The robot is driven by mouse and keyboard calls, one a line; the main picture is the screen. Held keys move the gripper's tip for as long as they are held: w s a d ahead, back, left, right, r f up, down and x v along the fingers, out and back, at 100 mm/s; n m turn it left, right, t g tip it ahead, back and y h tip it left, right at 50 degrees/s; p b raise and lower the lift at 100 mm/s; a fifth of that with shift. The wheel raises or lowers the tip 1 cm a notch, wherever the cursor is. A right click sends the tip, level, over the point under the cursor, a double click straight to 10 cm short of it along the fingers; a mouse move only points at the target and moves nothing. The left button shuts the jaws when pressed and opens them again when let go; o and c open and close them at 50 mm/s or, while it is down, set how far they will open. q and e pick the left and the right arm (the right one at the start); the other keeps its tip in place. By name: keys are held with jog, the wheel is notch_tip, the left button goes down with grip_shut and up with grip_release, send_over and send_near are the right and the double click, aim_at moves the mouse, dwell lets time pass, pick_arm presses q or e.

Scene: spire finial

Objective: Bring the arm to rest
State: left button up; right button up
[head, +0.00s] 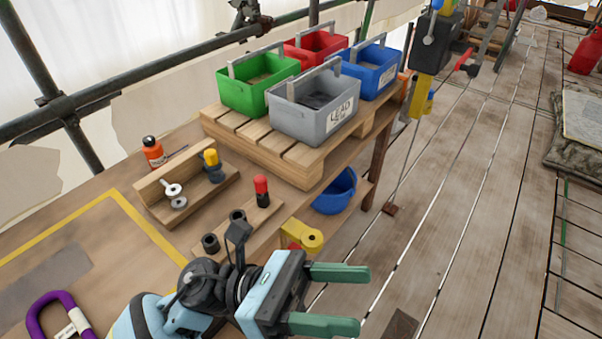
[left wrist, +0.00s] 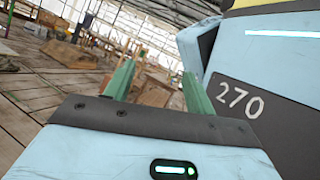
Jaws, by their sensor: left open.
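My left gripper (head: 338,298) reaches in from the bottom of the head view, over the front right edge of the workbench. Its two green fingers are apart, with nothing between them. In the left wrist view the same gripper's fingers (left wrist: 155,88) stand apart, and the floor and blurred wooden things show beyond them. A light blue body part of mine marked 270 fills the right of that view. My right gripper does not show in either view.
The workbench (head: 130,225) holds a purple shackle (head: 52,316), a rack with a red-topped tool (head: 261,190) and an orange bottle (head: 153,152). A pallet (head: 296,160) carries green, red, blue and grey "LEAD" bins (head: 312,108). A blue bowl (head: 337,192) sits lower. Plank floor (head: 470,220) at right is mostly clear.

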pick_arm(q)
jog(key=w+a+f+m+t+y, duration=0.4)
jog(key=m+t, duration=0.4)
jog(key=m, duration=0.4)
jog(key=w+a+f+m+t+y+p, duration=0.15)
jog(key=a+f+m+t+y, duration=0.4)
jog(key=m, duration=0.55)
jog(key=w+a+f+m+t+y, duration=0.35)
jog(key=f+m+t, duration=0.25)
jog(key=m+t, duration=0.45)
jog(key=s+a+f+n+g+y, duration=0.3)
jog(key=s+a+f+n+g, duration=0.2)
jog(key=s+f, duration=0.4)
jog(key=s+a+f+n+g+y, duration=0.4)
jog(key=s+a+f+n, duration=0.2)
jog(key=f, duration=0.7)
jog(key=s+n+p, duration=0.1)
jog(key=s+n, duration=0.1)
jog(key=s, duration=0.1)
jog(key=shift+a+f+g, duration=0.15)
jog(key=shift+a+g, duration=0.15)
jog(key=shift+g, duration=0.1)
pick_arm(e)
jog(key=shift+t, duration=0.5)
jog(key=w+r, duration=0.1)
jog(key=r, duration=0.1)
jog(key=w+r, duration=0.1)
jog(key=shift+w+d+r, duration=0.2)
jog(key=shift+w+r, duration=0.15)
